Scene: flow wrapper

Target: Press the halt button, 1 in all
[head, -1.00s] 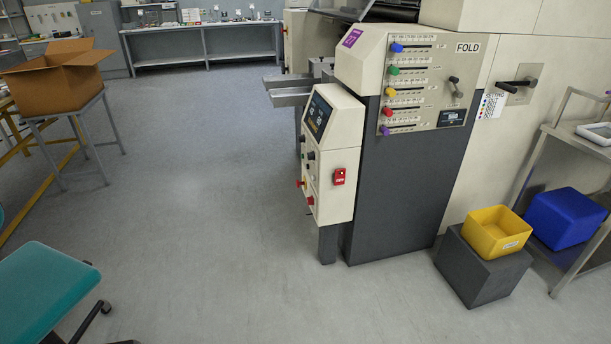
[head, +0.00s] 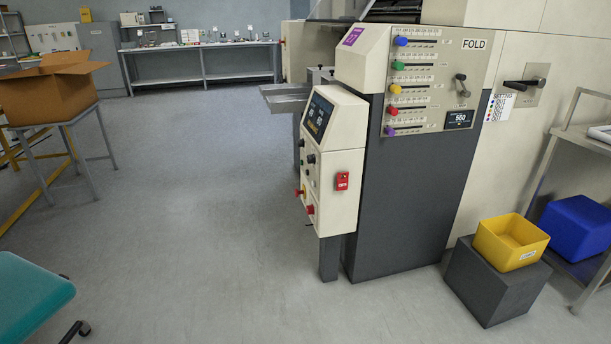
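The control box (head: 333,166) of the wrapping machine stands right of the middle, with a dark screen (head: 318,117) on its slanted upper face. Its narrow left face carries several small knobs and buttons. Low on that face are a red button (head: 310,209) and another red one on a yellow base (head: 299,192). A red labelled switch or tag (head: 343,181) sits on the face toward me. The lettering on these parts is too small to tell which is the halt button. Neither of my grippers is in view.
The FOLD panel (head: 432,85) with coloured sliders is on the machine. A yellow bin (head: 508,243) stands on a dark block (head: 490,290), beside a blue bin (head: 574,226) and a cart. A teal chair (head: 30,298) is at lower left, a cardboard box (head: 48,92) behind. The floor between is clear.

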